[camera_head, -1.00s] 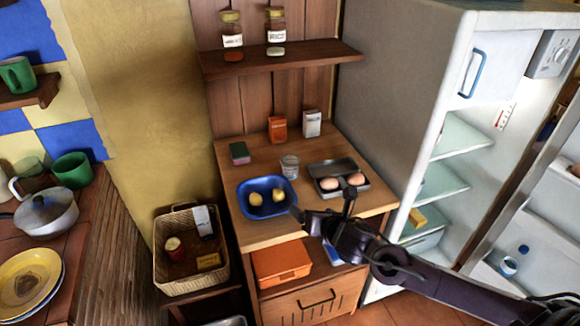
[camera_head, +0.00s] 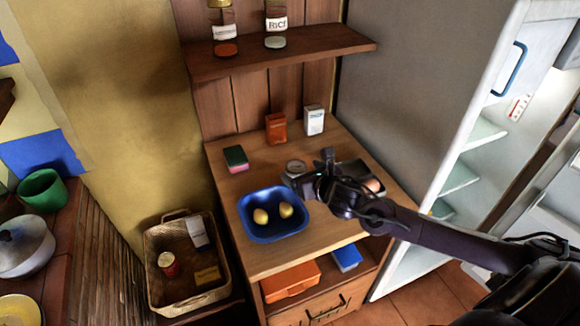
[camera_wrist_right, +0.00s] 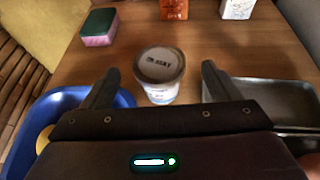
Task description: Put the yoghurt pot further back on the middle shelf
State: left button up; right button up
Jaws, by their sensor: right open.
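The yoghurt pot (camera_head: 295,166), a small white tub with a printed lid, stands upright on the wooden counter behind the blue tray; my gripper partly covers it in the head view. In the right wrist view the pot (camera_wrist_right: 160,66) appears between and just beyond the fingertips. My right gripper (camera_head: 308,170) is open and holds nothing; I cannot tell whether a finger touches the pot. The open fridge at the right has several pale shelves, and its middle shelf (camera_head: 460,178) shows only in part. My left gripper is out of view.
The blue tray (camera_head: 246,222) with two yellow items is left of the gripper. A sponge (camera_head: 236,158), orange box (camera_head: 276,128) and white carton (camera_head: 314,120) stand behind. A wooden shelf (camera_head: 330,50) with jars hangs above.

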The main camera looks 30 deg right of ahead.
aim_at(296, 167)
jog(key=shift+w, duration=0.35)
jog(key=shift+w+a+p, duration=0.1)
jog(key=shift+w+p, duration=0.15)
jog(key=shift+p, duration=0.05)
jog(key=p+x, duration=0.1)
jog(key=x, duration=0.2)
jog(key=shift+w+f, duration=0.25)
jog(key=shift+w, duration=0.05)
jog(key=shift+w+f, duration=0.15)
jog(key=shift+w, duration=0.2)
jog(key=shift+w+f, duration=0.1)
jog(key=shift+w, duration=0.05)
jog(key=c, duration=1)
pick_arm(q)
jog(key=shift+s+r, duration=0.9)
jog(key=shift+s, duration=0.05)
pick_arm(e)
jog(key=shift+c, duration=0.8)
